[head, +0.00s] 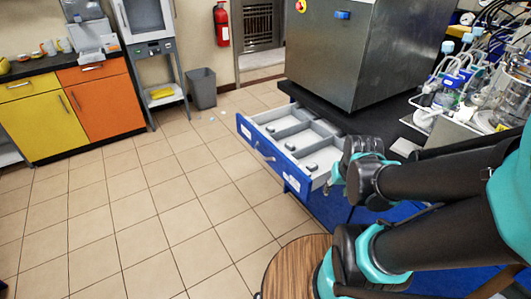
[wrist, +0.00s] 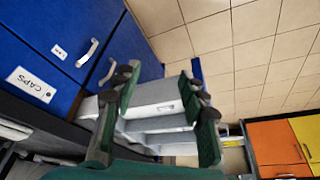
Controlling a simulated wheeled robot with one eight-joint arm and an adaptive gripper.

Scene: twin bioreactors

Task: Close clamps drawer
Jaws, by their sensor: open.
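The open drawer (head: 252,137) has a blue front and a grey tray split into compartments, with a few small dark items inside. It sticks out of the blue cabinet under the black worktop. In the wrist view its grey tray (wrist: 155,112) lies beyond and between my fingers. My gripper (head: 336,178) is at the drawer's near right end, close to the tray's side; I cannot tell whether it touches. In the wrist view my gripper (wrist: 160,82) has its fingers spread with nothing held between them. The drawer's own label is not readable.
A closed blue drawer labelled CAPS (wrist: 30,85) shows in the wrist view. A large steel box (head: 365,50) and glass vessels (head: 505,95) stand on the worktop. A round wooden stool (head: 293,268) stands near my arm. The tiled floor left of the drawer is clear.

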